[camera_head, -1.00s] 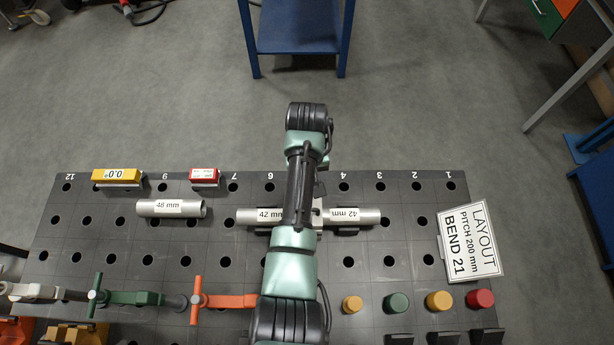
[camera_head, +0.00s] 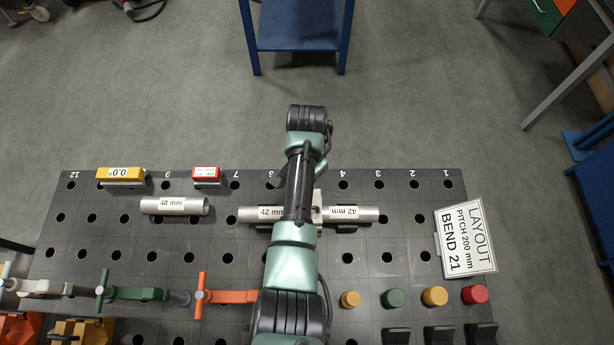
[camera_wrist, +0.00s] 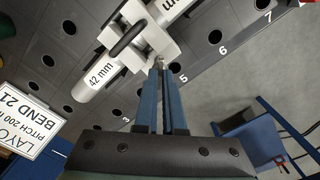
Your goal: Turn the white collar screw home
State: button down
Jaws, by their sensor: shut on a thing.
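The white collar (camera_wrist: 143,55) is a pale block clamped around the joint of the 42 mm tubes in the wrist view, with a dark bar across it. Its edge also shows beside my arm in the head view (camera_head: 317,214). The collar screw (camera_wrist: 159,62) is a small metal head on the collar's near side, mostly hidden by the fingertips. My gripper (camera_wrist: 160,70) has two blue fingers, close together and shut on the screw. In the head view my arm hides the gripper. One 42 mm tube (camera_wrist: 92,85) runs out of the collar.
A 48 mm tube (camera_head: 180,206) lies left of the collar on the perforated bench (camera_head: 150,235). Yellow (camera_head: 122,174) and red (camera_head: 206,174) blocks stand at its far edge. An orange clamp (camera_head: 228,297) and coloured knobs stand nearer. A layout sign (camera_head: 465,238) lies at right.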

jog(key=m, duration=0.7)
jog(key=shift+w+r, duration=0.2)
jog(key=shift+r, duration=0.05)
dwell(0.5)
jog(key=c, duration=1.1)
grip_release()
jog(key=shift+o, duration=0.5)
jog(key=shift+s+f, duration=0.15)
notch_tip(320, 180, up, 13)
jog(key=b, duration=0.1)
